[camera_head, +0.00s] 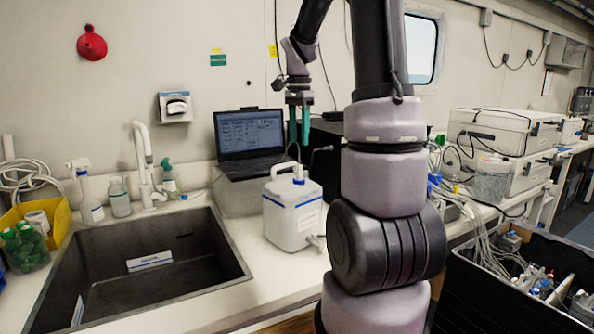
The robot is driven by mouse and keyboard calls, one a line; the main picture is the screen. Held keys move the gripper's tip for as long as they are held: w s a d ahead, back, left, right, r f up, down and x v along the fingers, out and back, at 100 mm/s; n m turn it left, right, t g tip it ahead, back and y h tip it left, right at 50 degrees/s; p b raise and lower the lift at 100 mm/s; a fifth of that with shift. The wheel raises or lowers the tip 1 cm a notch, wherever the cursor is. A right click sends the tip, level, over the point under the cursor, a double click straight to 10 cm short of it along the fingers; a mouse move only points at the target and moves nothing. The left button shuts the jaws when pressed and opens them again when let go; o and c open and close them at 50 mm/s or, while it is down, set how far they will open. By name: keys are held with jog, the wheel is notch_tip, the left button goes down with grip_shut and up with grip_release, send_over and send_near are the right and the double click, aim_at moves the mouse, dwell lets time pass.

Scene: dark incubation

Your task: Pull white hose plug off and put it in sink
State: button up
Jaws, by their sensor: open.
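My gripper (299,142) hangs fingers down above the white jug (290,220), with its two green fingers apart and nothing seen between them. The jug stands upright on the counter, right of the sink, with a handle, a blue stripe and a label. A small white piece with a blue base (298,175) sits on its top, below the fingertips; I cannot tell if this is the hose plug. A thin dark hose curves near the fingertips. A spout shows low on the jug's right side. The dark sink (205,275) is at the left, with a white-and-blue strip inside.
A laptop (250,135) stands on a box behind the jug. The faucet (143,160) and several bottles line the sink's back edge. A yellow bin (57,217) and a jar of green caps (24,247) are far left. My arm hides the counter right of the jug.

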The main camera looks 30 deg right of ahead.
aim_at(299, 165)
jog(key=shift+f, duration=4.5)
grip_shut()
jog(key=shift+r, duration=0.15)
jog(key=shift+r, duration=2.85)
jog(key=shift+s, duration=0.15)
